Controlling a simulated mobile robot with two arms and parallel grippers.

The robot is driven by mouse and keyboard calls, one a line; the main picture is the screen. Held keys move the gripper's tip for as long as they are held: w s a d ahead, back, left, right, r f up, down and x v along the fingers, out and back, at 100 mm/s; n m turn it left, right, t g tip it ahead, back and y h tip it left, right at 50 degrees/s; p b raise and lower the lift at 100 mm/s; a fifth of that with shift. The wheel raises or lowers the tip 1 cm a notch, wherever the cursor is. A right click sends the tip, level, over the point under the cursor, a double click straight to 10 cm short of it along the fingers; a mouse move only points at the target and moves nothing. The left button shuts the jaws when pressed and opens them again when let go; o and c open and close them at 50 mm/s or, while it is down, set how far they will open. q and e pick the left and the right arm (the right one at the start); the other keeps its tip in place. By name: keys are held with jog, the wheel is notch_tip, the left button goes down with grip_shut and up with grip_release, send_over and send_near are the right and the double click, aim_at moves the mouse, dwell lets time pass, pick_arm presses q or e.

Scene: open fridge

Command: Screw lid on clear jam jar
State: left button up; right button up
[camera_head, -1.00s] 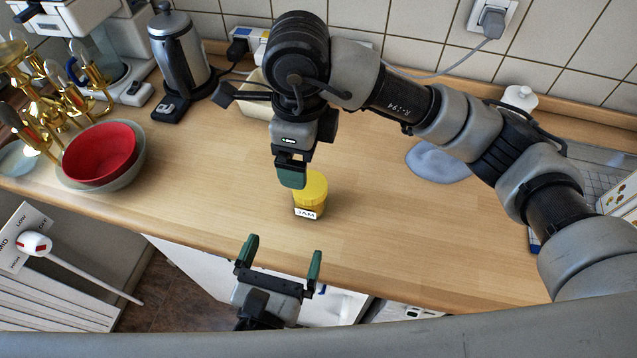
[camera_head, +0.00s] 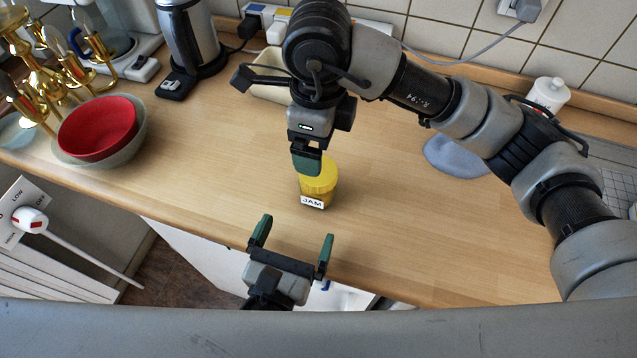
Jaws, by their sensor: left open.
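The jam jar (camera_head: 318,196) stands upright on the wooden counter, with a white label reading JAM on its front. A yellow lid (camera_head: 321,173) is on top of it; I cannot tell how tightly it sits. My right gripper (camera_head: 307,163) reaches down from above, its green fingertip at the left upper edge of the lid. Its other finger is hidden, so whether it grips the lid does not show. My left gripper (camera_head: 293,243) is open and empty at the counter's front edge, nearer to me than the jar and apart from it, its green fingertips pointing towards the counter.
A red bowl (camera_head: 97,128) in a grey-green bowl (camera_head: 140,143) and a brass candelabra (camera_head: 45,75) stand at left. A kettle (camera_head: 190,40) is behind. A grey-blue cloth (camera_head: 450,155) and a white lidded container (camera_head: 547,96) are at right. Counter around the jar is clear.

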aim_at(312, 196)
pick_arm(q)
jog(key=x, duration=0.9)
jog(key=shift+w+d, duration=0.15)
jog(key=shift+w, duration=0.2)
jog(key=shift+c, duration=0.5)
